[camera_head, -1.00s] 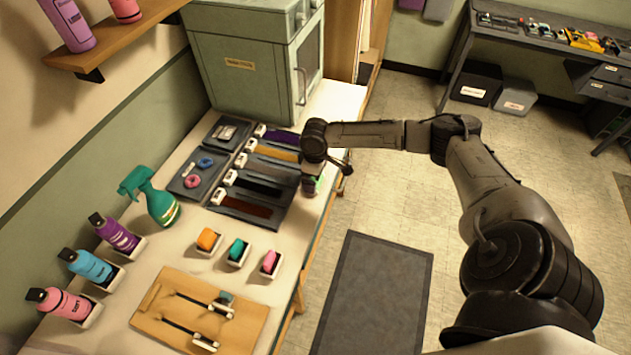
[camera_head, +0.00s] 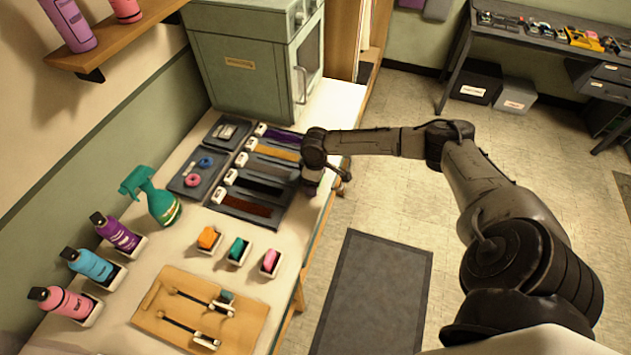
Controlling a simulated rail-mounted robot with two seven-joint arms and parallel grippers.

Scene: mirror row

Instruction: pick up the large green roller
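My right gripper (camera_head: 314,182) hangs at the front edge of the counter, just right of the dark tray of coloured strips. Its wrist covers the fingertips, so whether it is open or shut cannot be told. A wooden board (camera_head: 170,328) near the front holds two thin-handled tools. The rear tool has a small dark green block (camera_head: 227,296) at its right end; whether this is the large green roller is not clear. No clearly recognisable large green roller shows; the gripper may hide it. My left gripper is not in view.
A green spray bottle (camera_head: 158,199), several labelled bottles and small white trays with orange, teal (camera_head: 238,249) and pink pieces stand on the counter. A grey-green cabinet (camera_head: 253,65) stands at the back. The floor mat (camera_head: 372,300) area is clear.

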